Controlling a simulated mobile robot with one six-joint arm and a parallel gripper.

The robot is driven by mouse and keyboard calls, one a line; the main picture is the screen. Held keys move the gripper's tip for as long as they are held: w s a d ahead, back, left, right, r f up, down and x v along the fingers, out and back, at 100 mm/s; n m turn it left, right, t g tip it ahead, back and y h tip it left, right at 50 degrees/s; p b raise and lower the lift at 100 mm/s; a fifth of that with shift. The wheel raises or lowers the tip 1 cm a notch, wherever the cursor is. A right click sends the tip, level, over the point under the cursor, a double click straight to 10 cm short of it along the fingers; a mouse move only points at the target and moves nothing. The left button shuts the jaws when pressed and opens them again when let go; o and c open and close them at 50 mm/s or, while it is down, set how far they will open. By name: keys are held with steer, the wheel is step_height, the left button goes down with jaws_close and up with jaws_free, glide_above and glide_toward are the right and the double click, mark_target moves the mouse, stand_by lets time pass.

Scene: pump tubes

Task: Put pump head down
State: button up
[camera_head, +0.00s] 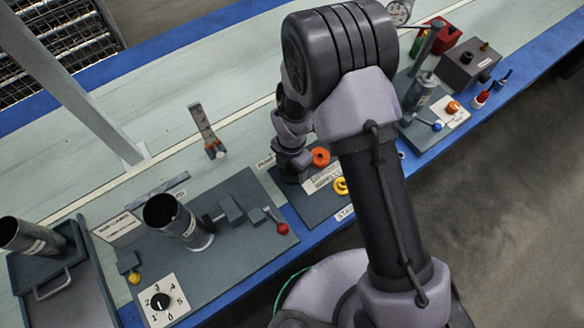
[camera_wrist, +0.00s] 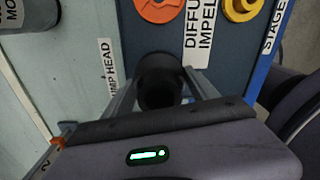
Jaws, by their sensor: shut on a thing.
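The pump head (camera_wrist: 160,80) is a dark, short cylinder seen from above in the wrist view. My gripper (camera_wrist: 162,92) is shut on it, with one finger on each side. It is over the edge of the grey plate (camera_wrist: 130,30), beside the "PUMP HEAD" label (camera_wrist: 105,70). I cannot tell whether its underside touches the plate. In the head view my gripper (camera_head: 292,172) is low at the left end of this plate, and the arm hides most of the pump head.
On the plate lie an orange ring (camera_head: 320,157) and a yellow ring (camera_head: 341,186). Left is a station with a dark upright tube (camera_head: 175,215) and a numbered dial (camera_head: 160,301). A gauge stand (camera_head: 207,130) stands behind. The pale bench behind the plate is mostly clear.

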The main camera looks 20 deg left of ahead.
steer(key=o, duration=1.5)
steer(key=shift+o, duration=0.2)
step_height(320, 180, up, 12)
steer(key=p, duration=0.6)
steer(key=shift+r, duration=0.15)
steer(key=w+d+r+m+t+y, duration=0.1)
steer(key=d+r+m, duration=0.5)
steer(key=r, duration=0.4)
steer(key=d+r+m+t, duration=0.1)
steer(key=d+r+m, duration=0.4)
steer(key=r+m, duration=0.45)
steer(key=s+d+r+m+t, duration=0.2)
steer(key=s+d+r+m, duration=0.3)
steer(key=m, duration=0.4)
steer(key=s+d+r+m+t+y, duration=0.1)
steer(key=s+d+r+m, duration=0.4)
steer(key=m, duration=0.5)
steer(key=s+r, duration=0.2)
steer(key=s, duration=0.1)
steer(key=shift+r+t, duration=0.15)
steer(key=shift+t, duration=0.25)
